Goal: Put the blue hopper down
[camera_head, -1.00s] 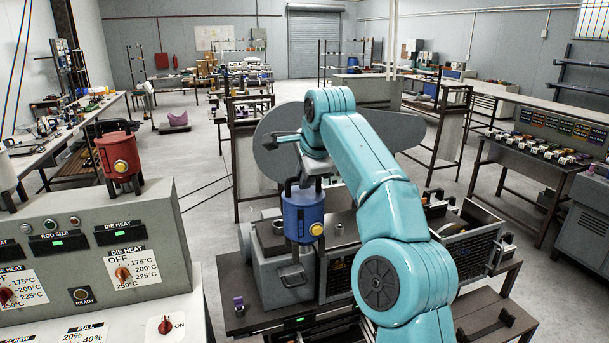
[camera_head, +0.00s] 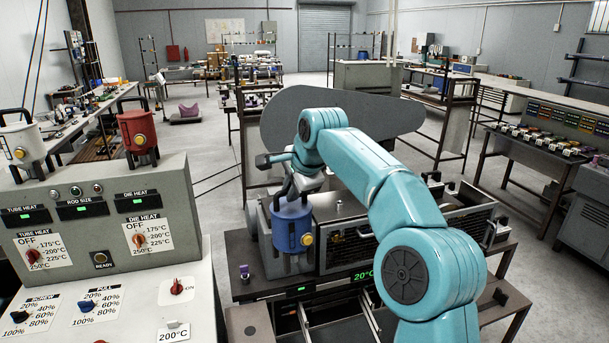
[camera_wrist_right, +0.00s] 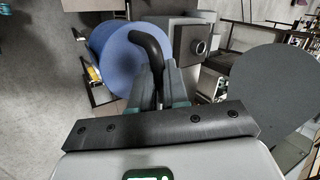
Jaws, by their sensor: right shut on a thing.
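The blue hopper (camera_head: 292,230) is a round blue pot with a black handle and a yellow knob. It hangs upright from my right gripper (camera_head: 298,184), in front of the grey extruder machine (camera_head: 328,212). In the right wrist view the hopper (camera_wrist_right: 128,62) shows from above, and my right gripper (camera_wrist_right: 162,88) is shut on its black handle. I cannot tell whether the hopper's bottom touches anything. My left gripper is not in view.
A control panel (camera_head: 95,228) with dials fills the left front. A red hopper (camera_head: 138,131) and a white hopper (camera_head: 22,142) stand on it. A dark table edge (camera_head: 245,330) lies below the hopper.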

